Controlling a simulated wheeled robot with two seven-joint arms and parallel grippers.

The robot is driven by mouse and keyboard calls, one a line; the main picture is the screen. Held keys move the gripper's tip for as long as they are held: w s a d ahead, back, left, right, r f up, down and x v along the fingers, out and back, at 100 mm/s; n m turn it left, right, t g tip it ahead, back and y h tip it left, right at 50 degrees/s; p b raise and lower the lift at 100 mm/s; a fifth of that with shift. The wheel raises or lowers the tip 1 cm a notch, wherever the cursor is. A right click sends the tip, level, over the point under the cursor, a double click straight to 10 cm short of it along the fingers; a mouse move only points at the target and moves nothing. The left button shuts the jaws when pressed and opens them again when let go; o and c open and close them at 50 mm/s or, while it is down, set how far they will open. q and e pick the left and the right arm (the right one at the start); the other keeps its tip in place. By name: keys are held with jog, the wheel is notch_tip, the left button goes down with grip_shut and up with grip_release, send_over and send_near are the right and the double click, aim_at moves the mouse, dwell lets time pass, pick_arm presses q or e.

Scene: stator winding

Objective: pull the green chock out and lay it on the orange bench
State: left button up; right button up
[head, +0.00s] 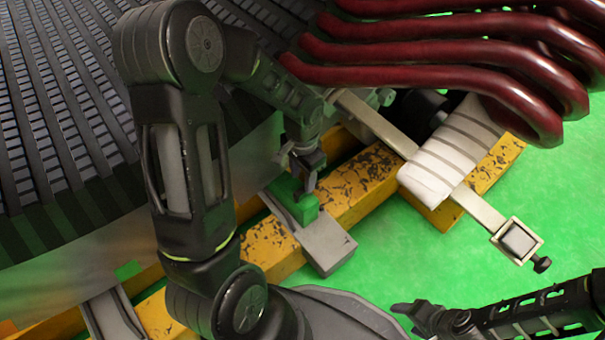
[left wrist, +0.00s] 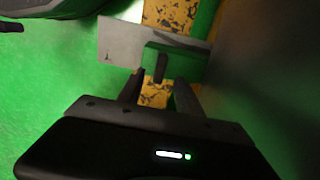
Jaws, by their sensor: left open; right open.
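The green chock (head: 303,210) sits on a grey metal bar that crosses the orange bench (head: 368,172), close by the large slotted stator. My left gripper (head: 308,178) is just above the chock, open, its fingers pointing down at it. In the left wrist view the green chock (left wrist: 190,65) lies just beyond the open fingertips (left wrist: 158,82), with a dark upright piece in front of its face. I cannot tell whether a finger touches it. My right gripper (head: 412,312) is open and empty over the green floor at the lower right.
The stator (head: 60,110) fills the left side. Dark red coils (head: 430,50) hang at the upper right. A white wrapped bundle (head: 445,150) and a long metal bar with a square end (head: 517,240) cross the bench. Worn bench top shows right of the chock.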

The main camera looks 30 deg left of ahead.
aim_at(302, 189)
pick_arm(q)
notch_tip(302, 189, down, 7)
jog(key=b, duration=0.2)
jog(key=shift+r+b, duration=0.1)
jog(key=shift+b, duration=0.25)
grip_shut()
dwell(1.2)
